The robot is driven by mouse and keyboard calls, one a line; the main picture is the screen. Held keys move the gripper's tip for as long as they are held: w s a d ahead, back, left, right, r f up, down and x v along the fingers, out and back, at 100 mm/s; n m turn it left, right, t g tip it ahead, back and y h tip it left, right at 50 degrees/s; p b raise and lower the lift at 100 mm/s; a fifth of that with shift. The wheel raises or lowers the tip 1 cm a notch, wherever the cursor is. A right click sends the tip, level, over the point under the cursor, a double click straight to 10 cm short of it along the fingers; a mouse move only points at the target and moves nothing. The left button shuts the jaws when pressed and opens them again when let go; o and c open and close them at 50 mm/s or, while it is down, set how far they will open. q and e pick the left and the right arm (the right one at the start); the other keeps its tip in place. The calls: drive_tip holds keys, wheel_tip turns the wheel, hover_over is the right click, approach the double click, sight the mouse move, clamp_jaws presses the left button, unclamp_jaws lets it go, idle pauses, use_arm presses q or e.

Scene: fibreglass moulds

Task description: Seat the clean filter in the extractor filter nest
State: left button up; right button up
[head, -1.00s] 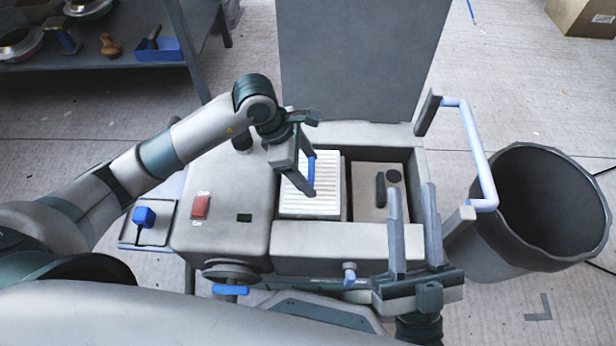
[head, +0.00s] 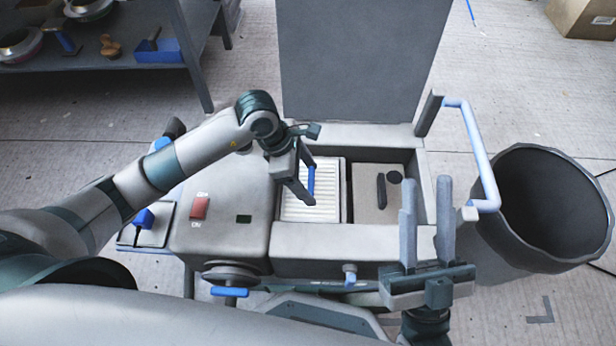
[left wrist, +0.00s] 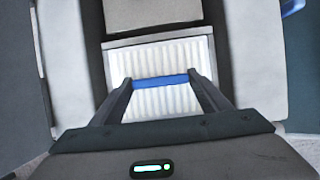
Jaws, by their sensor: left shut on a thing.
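The clean filter (head: 325,206) is a white pleated panel with a blue handle (head: 311,180) across its top. My left gripper (head: 308,185) is shut on that handle, as the left wrist view also shows (left wrist: 160,81). The filter lies roughly level within the left bay of the extractor's open box, the filter nest (head: 347,210). The gripper hides part of its left side, and I cannot tell whether its underside touches the bottom. My right gripper (head: 427,212) is open and empty, in front of the box's right corner.
The extractor's grey lid (head: 360,60) stands open behind the box. A beige panel with a dark handle (head: 381,190) fills the right bay. A blue-grey rail (head: 475,150) and a dark bin (head: 550,205) stand right. The housing with a red switch (head: 200,208) is left.

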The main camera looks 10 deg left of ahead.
use_arm(q)
drive_tip(key=o, duration=1.6)
drive_tip(key=shift+a+r, duration=0.1)
drive_tip(key=shift+r, duration=0.2)
drive_tip(key=shift+p+v, duration=1.15)
drive_tip(key=shift+v, duration=4.6)
use_arm(e)
wheel_tip(320, 180, down, 6)
drive_tip(key=w+a+g, duration=0.1)
drive_tip(key=g, duration=0.3)
drive_tip(key=shift+w+a+r+h, duration=0.15)
drive_tip(key=shift+a+h, duration=0.15)
drive_tip(key=shift+a, duration=0.1)
